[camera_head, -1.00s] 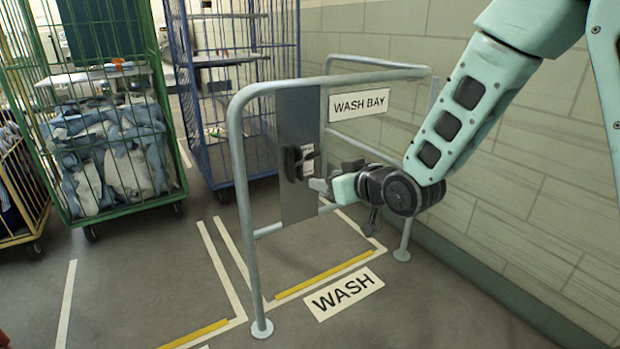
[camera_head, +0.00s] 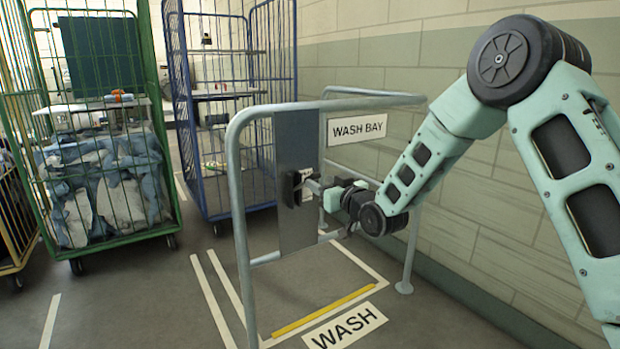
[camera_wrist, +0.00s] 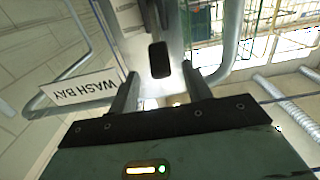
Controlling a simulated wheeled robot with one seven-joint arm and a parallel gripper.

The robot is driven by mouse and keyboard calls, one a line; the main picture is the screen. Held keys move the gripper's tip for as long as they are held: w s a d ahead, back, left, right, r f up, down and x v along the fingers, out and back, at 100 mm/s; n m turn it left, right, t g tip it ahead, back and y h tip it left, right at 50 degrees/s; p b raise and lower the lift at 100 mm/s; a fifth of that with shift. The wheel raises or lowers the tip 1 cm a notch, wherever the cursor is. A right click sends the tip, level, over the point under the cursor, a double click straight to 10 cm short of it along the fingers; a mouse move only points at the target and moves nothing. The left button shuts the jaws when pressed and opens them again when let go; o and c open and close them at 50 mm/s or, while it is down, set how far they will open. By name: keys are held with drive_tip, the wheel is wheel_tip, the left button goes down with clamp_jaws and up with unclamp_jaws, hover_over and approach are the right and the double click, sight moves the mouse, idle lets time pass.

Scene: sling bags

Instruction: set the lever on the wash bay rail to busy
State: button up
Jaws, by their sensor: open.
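The black lever (camera_head: 289,188) sits on a grey upright panel (camera_head: 297,228) fixed to the wash bay rail (camera_head: 240,215). A small white label (camera_head: 307,177) beside it is partly hidden by my gripper, and its words cannot be read. My gripper (camera_head: 311,186) is open, just right of the lever and facing the panel. In the wrist view the lever's dark end (camera_wrist: 159,60) shows between my two spread fingertips (camera_wrist: 160,72), with gaps on both sides. I cannot tell from this which setting the lever is at.
A WASH BAY sign (camera_head: 357,129) hangs behind the rail near the block wall. A blue cage trolley (camera_head: 236,185) stands behind the rail. A green cage trolley (camera_head: 120,240) holding laundry stands at left. A WASH floor sign (camera_head: 345,327) lies in front.

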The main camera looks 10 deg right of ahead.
sight(310, 176)
drive_tip(key=x, duration=0.6)
drive_tip(key=shift+w, duration=0.35)
drive_tip(key=shift+b, duration=0.3)
clamp_jaws()
